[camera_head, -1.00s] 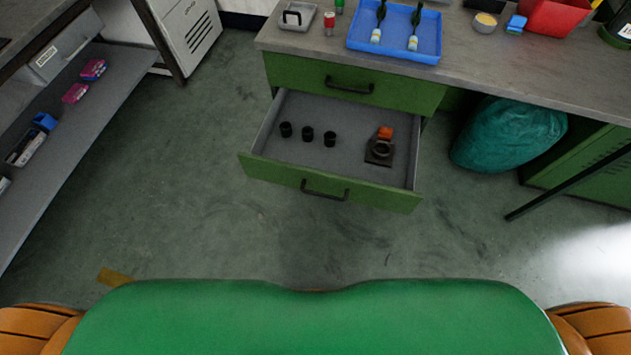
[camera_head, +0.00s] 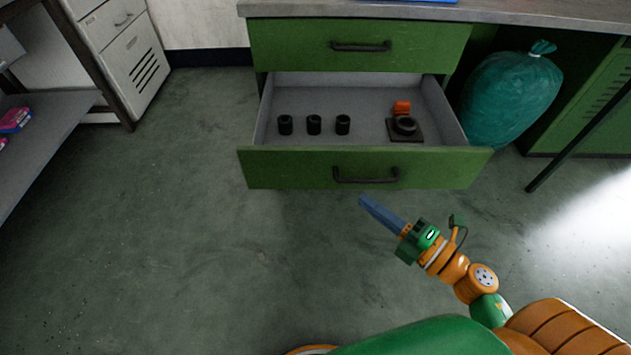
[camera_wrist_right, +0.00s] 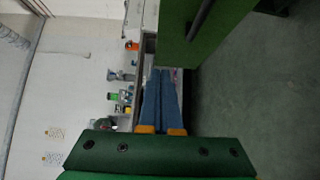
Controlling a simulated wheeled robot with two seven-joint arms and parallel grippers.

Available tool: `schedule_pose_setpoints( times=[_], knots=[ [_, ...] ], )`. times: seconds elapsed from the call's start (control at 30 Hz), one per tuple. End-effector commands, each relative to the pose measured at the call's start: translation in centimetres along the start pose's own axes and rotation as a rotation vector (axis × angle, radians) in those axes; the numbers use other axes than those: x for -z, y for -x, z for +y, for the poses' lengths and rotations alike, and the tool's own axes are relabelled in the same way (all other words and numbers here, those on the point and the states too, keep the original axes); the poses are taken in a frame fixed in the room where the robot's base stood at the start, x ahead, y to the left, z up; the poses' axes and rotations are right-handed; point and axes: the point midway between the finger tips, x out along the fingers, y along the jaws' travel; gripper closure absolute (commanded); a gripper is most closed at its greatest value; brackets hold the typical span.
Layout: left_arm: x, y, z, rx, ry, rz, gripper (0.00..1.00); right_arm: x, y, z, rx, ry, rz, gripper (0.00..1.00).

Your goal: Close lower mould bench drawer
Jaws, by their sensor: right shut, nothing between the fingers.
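The lower drawer (camera_head: 300,169) of the green mould bench is pulled out, with its black bar handle (camera_head: 365,175) on the front. Inside it are three black cylindrical parts (camera_head: 314,124) and a dark square block with a ring and an orange piece (camera_head: 405,128). My right gripper (camera_head: 363,201) is shut and empty, just below and in front of the drawer front, apart from it in the head view. In the right wrist view its blue fingers (camera_wrist_right: 161,90) lie together, and a green panel with a dark handle (camera_wrist_right: 202,20) shows close by. My left gripper is not in view.
The upper drawer (camera_head: 290,45) is closed under the grey worktop (camera_head: 520,12). A teal sack (camera_head: 510,95) stands right of the drawers. A grey shelf (camera_head: 45,150) and a pale cabinet (camera_head: 135,65) are at the left. The floor before the drawer is open.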

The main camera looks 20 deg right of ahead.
Motion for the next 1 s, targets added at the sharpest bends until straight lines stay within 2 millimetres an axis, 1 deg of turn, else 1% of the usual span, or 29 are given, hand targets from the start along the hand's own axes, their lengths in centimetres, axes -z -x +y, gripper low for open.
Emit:
schedule_pose_setpoints(
  times=[0.03, 0.1, 0.43, 0.47, 0.5, 0.6, 0.7, 1.0],
  knots=[
    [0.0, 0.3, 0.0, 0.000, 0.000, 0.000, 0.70, -0.1, -0.7, 0.4, -0.002, 0.001, 0.000, 1.00],
    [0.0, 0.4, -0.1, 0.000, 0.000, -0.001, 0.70, -0.1, -2.1, 0.5, -0.004, 0.001, -0.001, 1.00],
    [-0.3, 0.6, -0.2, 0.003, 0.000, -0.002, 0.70, -0.2, -9.3, 0.5, -0.004, -0.006, -0.005, 1.00],
    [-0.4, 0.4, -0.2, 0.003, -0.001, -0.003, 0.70, -0.4, -9.8, 0.4, -0.004, -0.004, -0.005, 1.00],
    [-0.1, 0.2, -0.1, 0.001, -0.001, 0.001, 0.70, -1.0, -10.3, 0.2, -0.003, -0.003, -0.006, 1.00],
    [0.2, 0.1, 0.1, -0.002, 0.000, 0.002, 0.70, -2.0, -11.3, 0.1, -0.002, -0.006, -0.006, 1.00],
    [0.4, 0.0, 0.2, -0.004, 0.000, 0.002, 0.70, -2.6, -11.9, 0.2, -0.001, -0.006, -0.005, 1.00],
    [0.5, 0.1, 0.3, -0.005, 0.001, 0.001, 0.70, -3.0, -12.2, 0.2, 0.000, -0.009, -0.005, 1.00]
  ],
)
